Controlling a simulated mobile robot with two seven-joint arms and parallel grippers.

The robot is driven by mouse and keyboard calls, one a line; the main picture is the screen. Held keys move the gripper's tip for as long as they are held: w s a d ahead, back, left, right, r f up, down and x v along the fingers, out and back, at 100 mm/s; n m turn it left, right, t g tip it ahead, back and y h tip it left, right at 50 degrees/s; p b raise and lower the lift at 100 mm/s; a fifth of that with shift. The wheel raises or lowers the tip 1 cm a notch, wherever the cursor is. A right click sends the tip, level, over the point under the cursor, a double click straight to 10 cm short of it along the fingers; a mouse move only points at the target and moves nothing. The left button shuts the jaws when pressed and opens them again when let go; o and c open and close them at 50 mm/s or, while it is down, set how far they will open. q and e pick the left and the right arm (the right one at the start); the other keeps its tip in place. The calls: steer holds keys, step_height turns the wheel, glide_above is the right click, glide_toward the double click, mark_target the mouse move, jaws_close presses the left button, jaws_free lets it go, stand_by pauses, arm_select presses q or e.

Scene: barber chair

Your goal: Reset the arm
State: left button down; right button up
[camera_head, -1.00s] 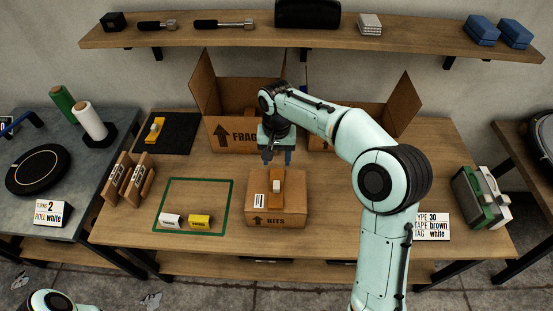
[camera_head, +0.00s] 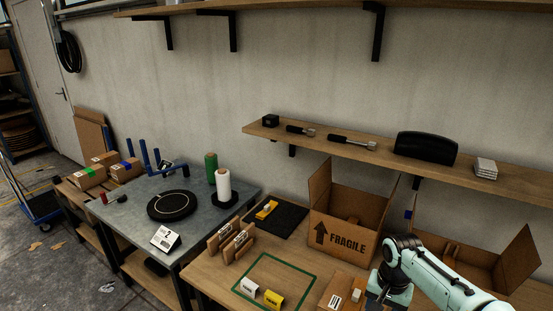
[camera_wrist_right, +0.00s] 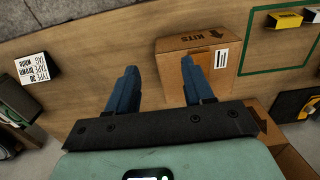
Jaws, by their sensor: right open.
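My right arm (camera_head: 437,275) comes in at the lower right of the head view. Its gripper (camera_head: 382,300) hangs over the table beside the KITS box (camera_head: 335,292), cut by the bottom edge. My left gripper is not in view.
An open FRAGILE box (camera_head: 347,243) and another open box (camera_head: 465,270) stand at the table's back. A green-outlined square (camera_head: 262,270) holds a white and a yellow piece. A shelf (camera_head: 385,155) runs above. A grey side table (camera_head: 140,205) stands left.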

steer(key=s+a+f+n+y, duration=0.1)
steer(key=s+a+f, duration=0.2)
steer(key=f, duration=0.6)
steer(key=s+a+f+n+y, duration=0.1)
steer(key=s+a+f, duration=0.15)
steer(key=f, duration=0.65)
steer(key=s+a+f+y, duration=0.1)
steer(key=s+a+f, duration=0.25)
steer(key=f, duration=0.55)
steer(key=s+a+f, duration=0.2)
steer(key=s+f, duration=0.3)
steer(key=s, duration=0.5)
steer(key=s+a+f, duration=0.2)
steer(key=s+f, duration=0.3)
steer(key=s, duration=0.5)
steer(key=shift+f+g+y, duration=0.2)
steer(key=shift+g+y, duration=0.2)
